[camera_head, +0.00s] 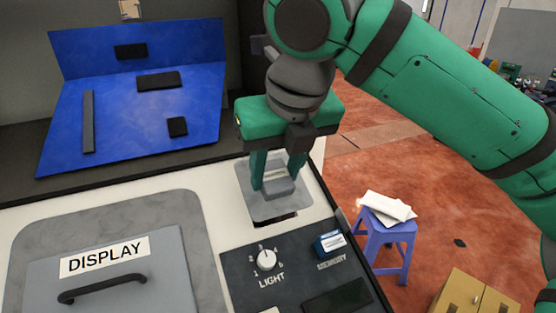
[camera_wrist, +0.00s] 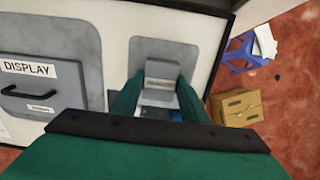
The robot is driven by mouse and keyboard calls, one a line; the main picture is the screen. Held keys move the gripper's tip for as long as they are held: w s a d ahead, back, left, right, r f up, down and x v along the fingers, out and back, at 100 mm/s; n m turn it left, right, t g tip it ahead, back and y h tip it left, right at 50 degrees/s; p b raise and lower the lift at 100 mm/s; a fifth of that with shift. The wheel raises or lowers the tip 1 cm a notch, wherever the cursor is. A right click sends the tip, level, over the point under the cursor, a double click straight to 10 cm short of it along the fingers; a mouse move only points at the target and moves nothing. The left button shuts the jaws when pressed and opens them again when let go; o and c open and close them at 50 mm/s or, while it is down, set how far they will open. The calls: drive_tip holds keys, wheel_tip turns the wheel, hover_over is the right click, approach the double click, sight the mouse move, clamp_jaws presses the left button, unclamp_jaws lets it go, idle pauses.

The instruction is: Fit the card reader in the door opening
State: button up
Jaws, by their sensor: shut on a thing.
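My gripper (camera_head: 278,180) points down over the white door front and is shut on a small grey block, the card reader (camera_head: 279,188). In the wrist view the card reader (camera_wrist: 160,97) shows between the two green fingers of my gripper (camera_wrist: 160,100). Under it is a grey plate (camera_head: 258,208) around the door opening, with a dark strip of the opening (camera_head: 289,216) showing at the near edge. The plate (camera_wrist: 150,47) also shows in the wrist view. The fingers hide part of the opening, and I cannot tell whether the reader is inside it or just above.
A DISPLAY panel (camera_head: 150,285) with a black handle is at the left. A dark panel with a LIGHT knob (camera_head: 266,260) and a MEMORY part (camera_head: 329,242) is in front. A blue board (camera_head: 110,125) with several dark parts stands behind. A blue stool (camera_head: 391,240) and cardboard box (camera_head: 470,296) are on the floor.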

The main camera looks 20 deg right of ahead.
drive_tip(key=shift+x, duration=2.35)
drive_tip(key=shift+d+f, duration=0.1)
drive_tip(key=shift+f, duration=0.05)
drive_tip(key=shift+w+f, duration=0.1)
drive_tip(key=shift+w, duration=0.05)
drive_tip(key=shift+f, duration=0.25)
idle(0.4)
drive_tip(key=o, duration=1.7)
drive_tip(key=shift+o, duration=0.2)
drive_tip(key=shift+r, duration=0.15)
